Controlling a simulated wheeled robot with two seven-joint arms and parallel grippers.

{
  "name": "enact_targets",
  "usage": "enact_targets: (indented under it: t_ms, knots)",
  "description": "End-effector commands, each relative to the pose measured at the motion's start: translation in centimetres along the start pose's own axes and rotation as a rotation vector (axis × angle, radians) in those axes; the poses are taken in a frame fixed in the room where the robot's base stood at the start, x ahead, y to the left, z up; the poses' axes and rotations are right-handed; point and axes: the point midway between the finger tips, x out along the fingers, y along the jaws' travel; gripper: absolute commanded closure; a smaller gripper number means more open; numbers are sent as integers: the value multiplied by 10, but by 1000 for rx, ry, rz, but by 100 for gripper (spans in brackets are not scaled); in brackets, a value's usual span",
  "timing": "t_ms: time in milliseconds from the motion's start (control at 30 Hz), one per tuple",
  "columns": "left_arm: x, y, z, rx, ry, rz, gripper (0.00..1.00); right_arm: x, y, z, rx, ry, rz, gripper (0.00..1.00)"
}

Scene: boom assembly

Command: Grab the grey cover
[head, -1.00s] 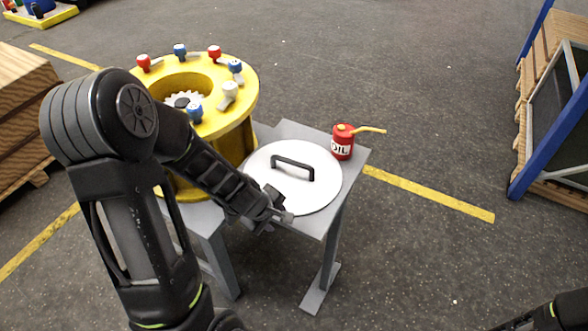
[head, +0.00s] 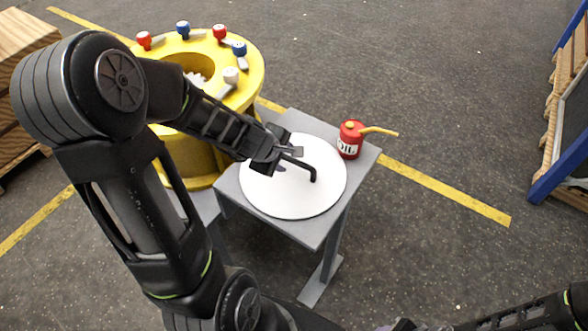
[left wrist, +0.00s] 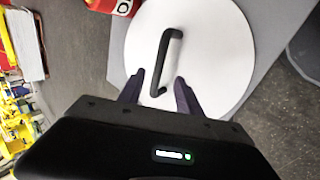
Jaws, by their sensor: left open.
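The grey cover (head: 275,198) is a pale round disc with a dark bar handle (head: 312,172), lying flat on a small grey table. My left gripper (head: 288,158) is over the cover at the far-left end of the handle and hides that end in the head view. In the left wrist view the open fingers (left wrist: 158,92) stand on either side of the near end of the handle (left wrist: 166,55), with gaps showing. I cannot tell whether they touch the cover (left wrist: 220,60). My right arm shows at the bottom right, but its gripper is not clearly seen.
A red oil can (head: 350,140) with a yellow spout stands on the table (head: 296,232) just behind the cover. A yellow round housing (head: 250,80) with red, blue and white knobs stands left of the table. Open floor lies to the right.

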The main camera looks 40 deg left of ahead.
Motion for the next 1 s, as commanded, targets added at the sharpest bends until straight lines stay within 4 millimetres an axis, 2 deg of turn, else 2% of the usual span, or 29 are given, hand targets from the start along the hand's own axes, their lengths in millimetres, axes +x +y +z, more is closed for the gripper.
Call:
enact_targets:
  t_ms: [233, 633, 900, 1000]
  knots:
    - [25, -2, 0, 2, -1, -1, 59, 16, 5, -2, -3, 5, -5, 64]
    - [30, -1, 0, 2, 0, -1, 59, 18, 5, -3, -4, 6, -6, 64]
    - [69, -2, -2, 0, -1, -2, 59, 38, 11, -6, -9, 12, -12, 64]
    - [78, -1, -2, 1, -1, -1, 59, 42, 12, -6, -10, 13, -14, 64]
